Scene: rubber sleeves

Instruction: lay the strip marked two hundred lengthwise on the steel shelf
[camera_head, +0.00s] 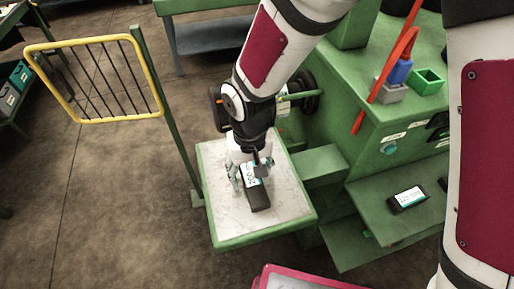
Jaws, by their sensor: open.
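A black strip (259,198) with a white and teal label lies on the pale, scratched top of a green-edged shelf (225,228). Its label is small and partly covered, and I cannot read the number surely. The strip's long side runs from the gripper toward the shelf's front edge. My gripper (250,175) is open, pointing down at the strip's far end, with fingers at either side of the label. I cannot tell whether they touch it. A second black strip (409,199) with a white label lies on a green ledge at the right; its marking is too small to read.
A yellow barred guard (95,80) on a green post stands left of the shelf. The green machine (350,150) rises at the right, with a green bin (427,81) and a blue-topped item (399,70) on it. A pink-edged panel (300,277) is at the bottom.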

